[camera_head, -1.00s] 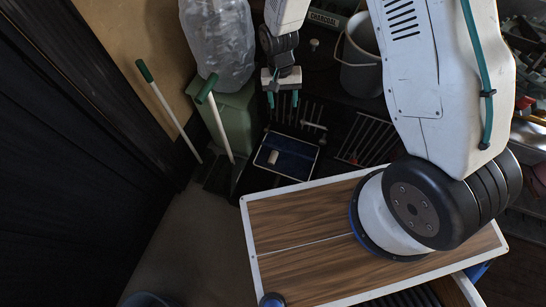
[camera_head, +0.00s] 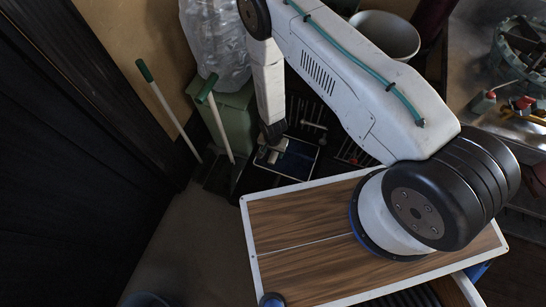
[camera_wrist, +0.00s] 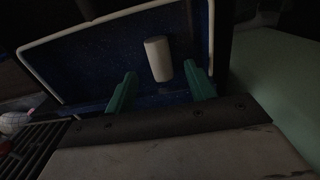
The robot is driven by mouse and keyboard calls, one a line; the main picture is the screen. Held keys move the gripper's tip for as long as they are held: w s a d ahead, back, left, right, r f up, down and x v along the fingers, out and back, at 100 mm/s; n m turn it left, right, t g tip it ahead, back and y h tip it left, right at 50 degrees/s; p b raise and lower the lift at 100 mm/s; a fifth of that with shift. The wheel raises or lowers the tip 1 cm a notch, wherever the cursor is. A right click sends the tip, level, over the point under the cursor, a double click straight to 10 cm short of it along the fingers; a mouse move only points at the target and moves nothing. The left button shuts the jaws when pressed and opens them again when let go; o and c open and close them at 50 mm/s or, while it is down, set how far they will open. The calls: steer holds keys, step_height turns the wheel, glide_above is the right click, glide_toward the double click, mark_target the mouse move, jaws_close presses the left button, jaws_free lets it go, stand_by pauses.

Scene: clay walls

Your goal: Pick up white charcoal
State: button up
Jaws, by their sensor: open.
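The white charcoal is a short pale cylinder (camera_wrist: 158,60) lying in a dark blue tray with a light rim (camera_wrist: 80,33) in the wrist view. My gripper (camera_wrist: 162,88) is open, its two green fingers over the tray. The cylinder lies between the fingers' lines, its near end close to the right finger; I cannot tell whether they touch. In the head view my gripper (camera_head: 270,152) reaches down over the left part of the blue tray (camera_head: 302,157), and my arm hides the cylinder there.
A slatted rack (camera_head: 352,152) stands right of the tray. A green bin with a clear bag (camera_head: 236,118) and two long-handled tools (camera_head: 168,108) stand to the left. A grey bucket (camera_head: 387,36) is behind my arm. In the wrist view, a grille (camera_wrist: 30,150) shows at lower left.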

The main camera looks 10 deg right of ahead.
mark_target(273, 156)
step_height(273, 156, down, 4)
steer(key=shift+f, duration=0.1)
steer(key=c, duration=1.1)
steer(key=shift+o, duration=0.2)
steer(key=shift+s+a+r, duration=0.1)
steer(key=shift+r, duration=0.1)
